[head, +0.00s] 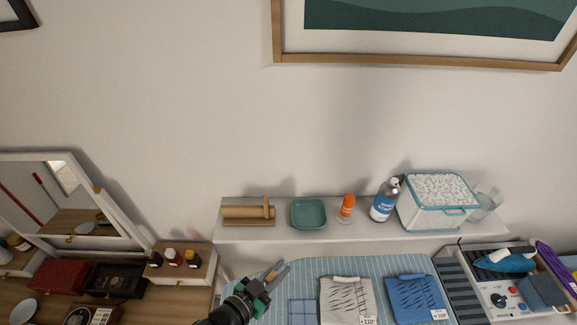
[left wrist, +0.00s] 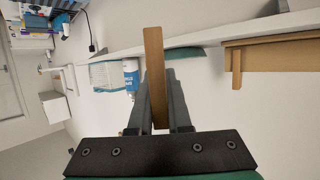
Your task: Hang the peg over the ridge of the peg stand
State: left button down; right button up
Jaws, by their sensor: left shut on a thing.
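The peg stand (head: 240,214) is a wooden piece with a long rounded ridge, at the left end of the wall shelf. A short wooden piece (head: 267,207) sits across its right end. My left gripper (head: 278,273) is in front of and below the shelf, apart from the stand. It is shut on a flat wooden peg (head: 271,270). In the left wrist view the peg (left wrist: 154,70) sticks out between the fingers (left wrist: 157,105). The stand (left wrist: 280,56) is to its right there, with a gap between. My right gripper is not in view.
The shelf (head: 285,234) also holds a teal tray (head: 309,214), an orange-capped bottle (head: 347,207), a blue-and-white bottle (head: 384,200) and a lidded basket (head: 436,214). Below is an ironing surface (head: 302,271) with folded clothes. A mirror (head: 66,200) stands at left.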

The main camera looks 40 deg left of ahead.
pick_arm(q)
jog(key=w+a+r+n+y, duration=0.1)
jog(key=a, duration=0.3)
jog(key=w+a+r+n+g+y+p, duration=0.1)
jog(key=w+a+y, duration=0.1)
jog(key=a, duration=0.3)
jog(key=w+a+r+n+y, duration=0.2)
jog(key=a, duration=0.2)
jog(key=shift+w+a+r, duration=0.1)
jog(key=shift+a, duration=0.05)
jog(key=a+r+n+g+y+p, duration=0.1)
jog(key=a+r+n+g+y, duration=0.2)
jog(key=a, duration=1)
notch_tip(320, 180, up, 2)
jog(key=shift+s+a+r+n+y+p, duration=0.1)
jog(key=shift+s+a+n+y+p, duration=0.15)
jog(key=shift+n, duration=0.25)
jog(key=shift+f+b, duration=3.25)
jog(key=shift+f, duration=0.55)
jog(key=c, duration=0.8)
grip_release()
